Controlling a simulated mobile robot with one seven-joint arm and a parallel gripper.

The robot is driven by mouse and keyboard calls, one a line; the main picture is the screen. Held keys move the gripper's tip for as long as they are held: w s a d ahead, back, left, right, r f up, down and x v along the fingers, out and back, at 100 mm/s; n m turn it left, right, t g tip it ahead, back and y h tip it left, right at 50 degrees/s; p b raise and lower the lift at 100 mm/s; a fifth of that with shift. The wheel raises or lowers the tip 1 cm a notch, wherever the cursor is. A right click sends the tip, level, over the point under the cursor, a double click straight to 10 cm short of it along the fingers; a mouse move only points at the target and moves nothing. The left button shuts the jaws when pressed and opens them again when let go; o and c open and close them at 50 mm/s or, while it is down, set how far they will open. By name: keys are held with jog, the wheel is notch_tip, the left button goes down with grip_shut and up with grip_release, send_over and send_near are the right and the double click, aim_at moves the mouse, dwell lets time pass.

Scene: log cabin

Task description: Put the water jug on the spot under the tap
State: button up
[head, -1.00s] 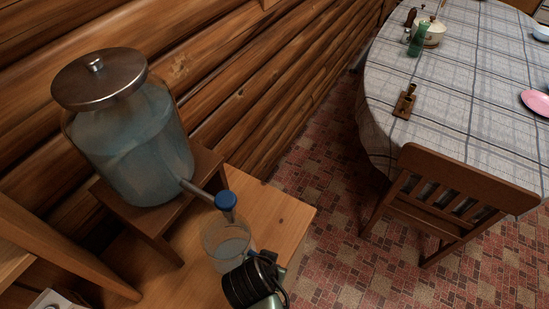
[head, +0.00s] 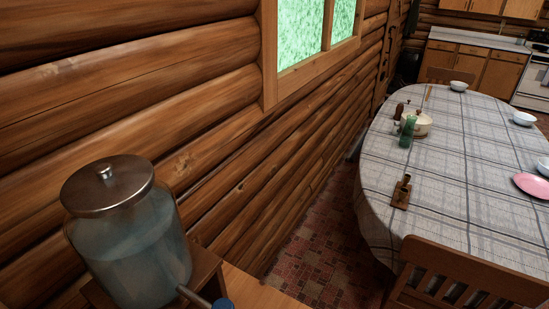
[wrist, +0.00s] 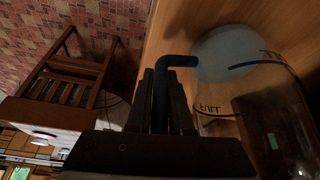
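The water jug (wrist: 228,58) is clear, with dark blue markings and the word FULL. It is in the wrist view at the right, over a wooden surface. My gripper (wrist: 162,78) has its two fingers on either side of the jug's dark blue handle (wrist: 178,61) and appears shut on it. The glass dispenser (head: 132,255) with a metal lid stands at the lower left of the head view. Its tap (head: 221,303) with a blue knob is cut by the bottom edge. The spot under the tap is out of the head view. I cannot tell whether the jug rests or hangs.
A log wall (head: 130,80) stands behind the dispenser. A table with a checked cloth (head: 450,180) is at the right, with a wooden chair (head: 470,270) in front. Free tiled floor (head: 318,250) lies between the table and the wall.

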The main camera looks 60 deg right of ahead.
jog(key=o, duration=0.4)
jog(key=shift+r, duration=0.25)
jog(key=v, duration=1.2)
jog(key=shift+f, duration=0.1)
